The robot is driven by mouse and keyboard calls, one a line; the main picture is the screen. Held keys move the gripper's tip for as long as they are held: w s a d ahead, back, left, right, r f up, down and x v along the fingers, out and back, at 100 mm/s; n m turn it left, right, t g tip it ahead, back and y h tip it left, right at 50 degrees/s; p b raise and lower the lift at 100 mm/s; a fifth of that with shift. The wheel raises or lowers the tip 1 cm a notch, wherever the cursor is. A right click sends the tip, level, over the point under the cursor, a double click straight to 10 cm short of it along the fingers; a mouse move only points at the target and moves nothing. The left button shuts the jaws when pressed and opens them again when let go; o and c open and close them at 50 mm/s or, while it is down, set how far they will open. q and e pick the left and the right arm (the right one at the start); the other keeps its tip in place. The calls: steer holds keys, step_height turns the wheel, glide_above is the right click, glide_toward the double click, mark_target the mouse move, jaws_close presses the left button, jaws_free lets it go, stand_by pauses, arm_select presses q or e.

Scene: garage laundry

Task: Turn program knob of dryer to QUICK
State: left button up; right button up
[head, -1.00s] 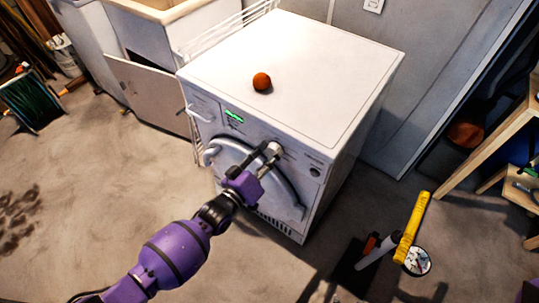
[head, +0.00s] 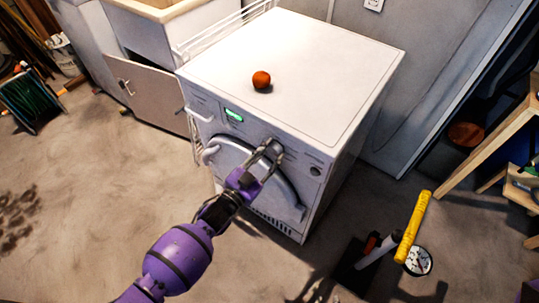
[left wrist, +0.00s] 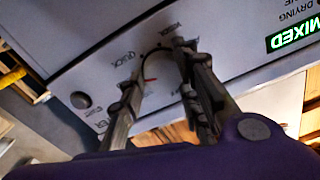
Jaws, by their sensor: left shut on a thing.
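The white dryer (head: 292,62) stands in the middle of the head view. Its program knob (left wrist: 160,72) shows in the left wrist view as a pale round part between the fingers, with a red mark on its left side. The word QUICK (left wrist: 125,58) is printed just left of the knob, near the red mark. The lit green display (left wrist: 293,33) reads MIXED; it also shows in the head view (head: 233,115). My left gripper (head: 270,148) is shut on the knob, one finger on each side, partly hiding it. My right gripper is out of view.
An orange ball (head: 261,80) rests on the dryer top. A round button (left wrist: 81,100) sits left of the knob in the left wrist view. A yellow-handled tool (head: 413,227) stands right of the dryer.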

arm_select(q)
steer(key=m, duration=0.5)
steer(key=shift+s+d+m+b, duration=0.15)
steer(key=shift+d+m+b, duration=0.15)
steer(key=shift+d+b, duration=0.1)
steer(key=shift+a+f+m+b, duration=0.1)
steer(key=shift+f+m+b, duration=0.05)
steer(key=shift+m, duration=0.6)
steer(key=shift+a+f+m+b, duration=0.1)
steer(key=shift+m+b, duration=0.05)
steer(key=shift+m, duration=0.6)
steer(key=shift+f, duration=0.15)
steer(key=o, duration=0.9)
steer(key=shift+o, duration=0.5)
steer(key=shift+a, duration=0.25)
steer(key=v, duration=1.1)
steer(key=shift+s, duration=0.3)
steer(key=shift+a, duration=0.1)
